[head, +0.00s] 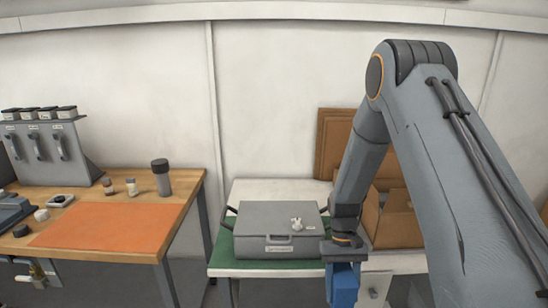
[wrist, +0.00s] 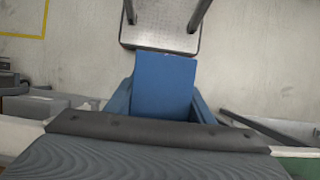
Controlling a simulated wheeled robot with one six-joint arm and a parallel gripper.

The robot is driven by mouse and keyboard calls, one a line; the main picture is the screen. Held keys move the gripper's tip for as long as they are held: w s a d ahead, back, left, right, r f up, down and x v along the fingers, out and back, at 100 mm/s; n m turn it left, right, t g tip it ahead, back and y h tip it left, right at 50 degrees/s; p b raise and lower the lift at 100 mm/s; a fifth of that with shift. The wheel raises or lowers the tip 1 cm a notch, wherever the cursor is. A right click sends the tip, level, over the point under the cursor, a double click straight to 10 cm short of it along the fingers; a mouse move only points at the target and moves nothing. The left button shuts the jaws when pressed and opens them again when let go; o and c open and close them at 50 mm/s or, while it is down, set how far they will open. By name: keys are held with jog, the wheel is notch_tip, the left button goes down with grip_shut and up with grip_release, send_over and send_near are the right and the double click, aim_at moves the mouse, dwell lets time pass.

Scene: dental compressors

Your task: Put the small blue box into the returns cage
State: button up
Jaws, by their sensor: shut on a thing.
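My gripper (head: 343,266) points down in front of the table's front edge in the head view. It is shut on the small blue box (head: 343,289), which hangs below it near the bottom edge of the picture. In the wrist view the blue box (wrist: 165,82) fills the middle, with blue parts along both its sides. Below it the dark wrist housing covers the view. I cannot make out a returns cage for sure in either view.
A metal plate with dark posts (wrist: 160,37) stands on the floor beyond the box. A grey case (head: 265,240) lies on a green mat, beside an open cardboard box (head: 398,222). A wooden bench (head: 190,187) with an orange mat (head: 110,226) is left.

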jog(key=f+b, duration=0.1)
jog(key=w+f+b, duration=0.1)
jog(key=f+b, duration=0.2)
jog(key=f, duration=0.1)
jog(key=shift+w+f, duration=0.15)
jog(key=shift+w, duration=0.1)
dwell(0.9)
